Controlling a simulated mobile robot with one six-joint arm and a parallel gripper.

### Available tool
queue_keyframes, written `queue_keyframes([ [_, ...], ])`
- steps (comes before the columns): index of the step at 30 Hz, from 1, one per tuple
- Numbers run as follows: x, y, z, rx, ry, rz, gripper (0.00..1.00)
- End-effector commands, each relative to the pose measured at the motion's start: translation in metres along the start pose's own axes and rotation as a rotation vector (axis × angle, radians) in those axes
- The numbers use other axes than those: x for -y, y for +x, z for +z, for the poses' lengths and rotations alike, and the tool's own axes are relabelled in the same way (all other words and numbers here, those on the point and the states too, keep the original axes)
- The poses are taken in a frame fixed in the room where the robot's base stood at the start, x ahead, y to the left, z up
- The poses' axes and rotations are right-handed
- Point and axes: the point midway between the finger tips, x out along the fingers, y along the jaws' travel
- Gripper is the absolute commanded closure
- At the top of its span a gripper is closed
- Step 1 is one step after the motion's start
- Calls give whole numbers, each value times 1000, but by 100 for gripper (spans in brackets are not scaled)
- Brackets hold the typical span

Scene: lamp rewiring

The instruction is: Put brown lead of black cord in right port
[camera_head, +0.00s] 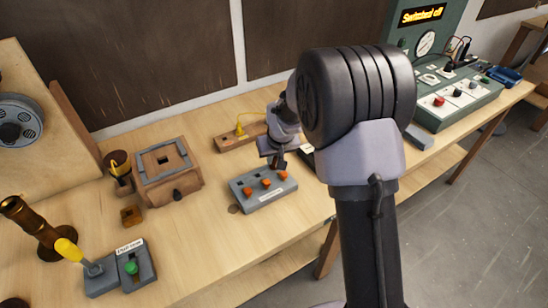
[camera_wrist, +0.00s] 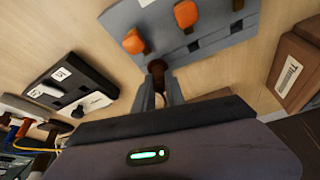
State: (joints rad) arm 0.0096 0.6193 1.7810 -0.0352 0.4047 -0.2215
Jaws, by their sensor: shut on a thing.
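A grey terminal block (camera_head: 262,195) with three orange knobs lies on the bench; it also shows at the top of the wrist view (camera_wrist: 212,28). My gripper (camera_head: 277,158) is low over the far side of the block. In the wrist view my gripper (camera_wrist: 158,80) is shut on a small dark brown piece (camera_wrist: 156,67), which looks like the brown lead. This piece is at the block's near edge, close to an orange knob (camera_wrist: 133,42). I cannot tell whether it is inside a port. The black cord is not clearly visible, and my arm covers part of the area.
A black box with white labels (camera_wrist: 70,85) stands left of the fingers in the wrist view. A wooden block (camera_head: 238,140) with a yellow lead lies behind. A wooden box (camera_head: 166,172) stands at left. The test panel (camera_head: 455,100) is at right. Bare bench lies in front.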

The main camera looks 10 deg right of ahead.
Motion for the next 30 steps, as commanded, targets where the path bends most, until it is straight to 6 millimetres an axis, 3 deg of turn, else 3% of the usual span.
queue_keyframes([
  [17,0,7,3,0,0,0,100],
  [18,0,7,3,0,0,0,83],
  [22,0,7,3,0,0,0,60],
  [30,0,6,3,0,0,0,60],
])
